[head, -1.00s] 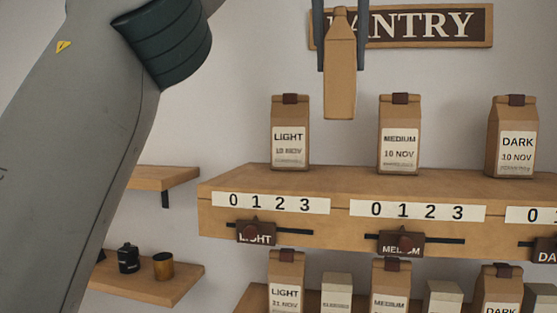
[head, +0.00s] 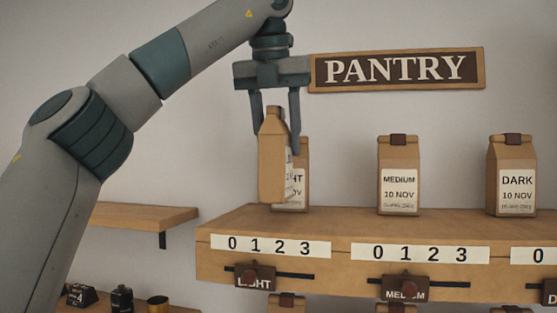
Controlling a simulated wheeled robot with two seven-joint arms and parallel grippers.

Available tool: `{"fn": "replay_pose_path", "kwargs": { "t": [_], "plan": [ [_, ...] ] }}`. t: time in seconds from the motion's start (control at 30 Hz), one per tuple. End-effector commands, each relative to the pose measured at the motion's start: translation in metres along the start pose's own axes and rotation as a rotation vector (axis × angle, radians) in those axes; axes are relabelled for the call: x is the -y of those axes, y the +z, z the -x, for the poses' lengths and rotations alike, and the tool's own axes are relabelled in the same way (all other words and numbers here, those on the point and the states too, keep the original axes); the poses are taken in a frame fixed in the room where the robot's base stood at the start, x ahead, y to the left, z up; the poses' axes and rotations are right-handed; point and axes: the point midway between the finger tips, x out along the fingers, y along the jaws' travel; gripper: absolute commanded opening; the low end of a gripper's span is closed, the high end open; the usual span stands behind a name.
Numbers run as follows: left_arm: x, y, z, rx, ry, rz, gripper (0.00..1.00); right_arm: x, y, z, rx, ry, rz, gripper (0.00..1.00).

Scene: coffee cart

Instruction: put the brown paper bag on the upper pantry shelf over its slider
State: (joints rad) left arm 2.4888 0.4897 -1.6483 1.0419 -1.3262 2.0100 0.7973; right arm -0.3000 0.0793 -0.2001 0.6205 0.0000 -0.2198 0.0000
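My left gripper (head: 275,135) points down in the upper middle of the head view, with its fingers on either side of the brown paper bag (head: 272,160). The bag is upright, with a plain side toward me and part of a white label on its right face. It is in front of the LIGHT bag and partly hides it. Its base looks close over the upper pantry shelf (head: 350,222); I cannot tell whether it touches. Below, on the shelf front, are the LIGHT slider (head: 256,278) and the MEDIUM slider (head: 405,289). My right gripper is not in view.
The LIGHT bag (head: 303,185), MEDIUM bag (head: 399,177) and DARK bag (head: 513,176) stand on the upper shelf, with free room between them. The PANTRY sign (head: 397,69) hangs above. A small shelf (head: 140,215) is at the left.

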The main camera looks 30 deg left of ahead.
Motion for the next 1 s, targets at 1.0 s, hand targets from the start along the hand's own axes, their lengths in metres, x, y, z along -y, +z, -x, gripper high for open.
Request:
{"fn": "replay_pose_path", "kwargs": {
  "t": [1.0],
  "plan": [
    [0.000, -0.015, -0.037, 0.001, 0.000, 0.001, 0.10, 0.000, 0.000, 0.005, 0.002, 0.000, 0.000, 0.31]
  ]
}}
